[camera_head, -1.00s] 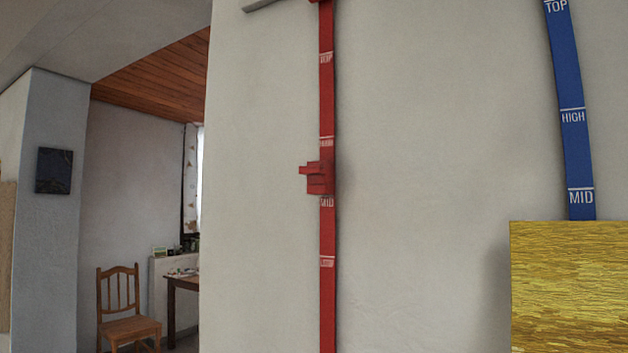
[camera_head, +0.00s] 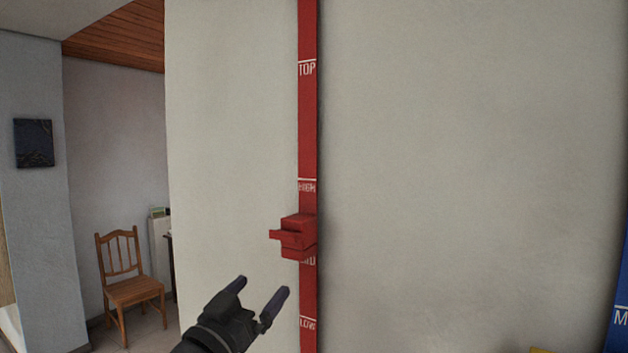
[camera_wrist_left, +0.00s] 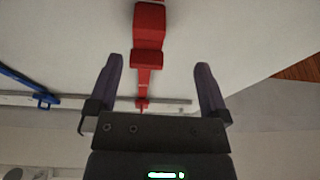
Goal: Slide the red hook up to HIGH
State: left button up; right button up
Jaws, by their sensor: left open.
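The red hook (camera_head: 297,238) sits on the red vertical rail (camera_head: 308,120) on the wall, between the HIGH mark (camera_head: 307,187) and the MID mark, which it partly covers. Its peg points to the left. My left gripper (camera_head: 260,288) is open and empty, below and left of the hook and apart from it. In the left wrist view the red hook (camera_wrist_left: 149,24) lies ahead of the gap between the open fingers of my left gripper (camera_wrist_left: 158,78). My right gripper does not show.
A blue rail (camera_head: 621,290) stands at the right edge, with a yellow thing (camera_head: 542,350) low beside it. A wooden chair (camera_head: 128,280) stands in the room at the left. The wall around the red rail is bare.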

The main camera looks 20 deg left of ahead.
pick_arm(q)
jog(key=t+h, duration=0.1)
send_near(289, 232)
jog(key=shift+w+d+r+m, duration=0.1)
jog(key=shift+w+r+m, duration=0.2)
jog(key=shift+w+r, duration=0.4)
jog(key=p+x, duration=0.1)
jog(key=x, duration=0.1)
jog(key=p+x, duration=0.1)
jog(key=x, duration=0.2)
jog(key=p+x, duration=0.1)
jog(key=x, duration=0.2)
jog(key=shift+w+f, duration=0.1)
jog(key=shift+f, duration=0.2)
jog(key=shift+w+d+r, duration=0.1)
jog(key=shift+w+r, duration=0.05)
jog(key=shift+w, duration=0.4)
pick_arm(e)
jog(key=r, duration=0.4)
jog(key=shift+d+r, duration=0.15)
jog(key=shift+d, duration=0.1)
pick_arm(q)
grip_shut()
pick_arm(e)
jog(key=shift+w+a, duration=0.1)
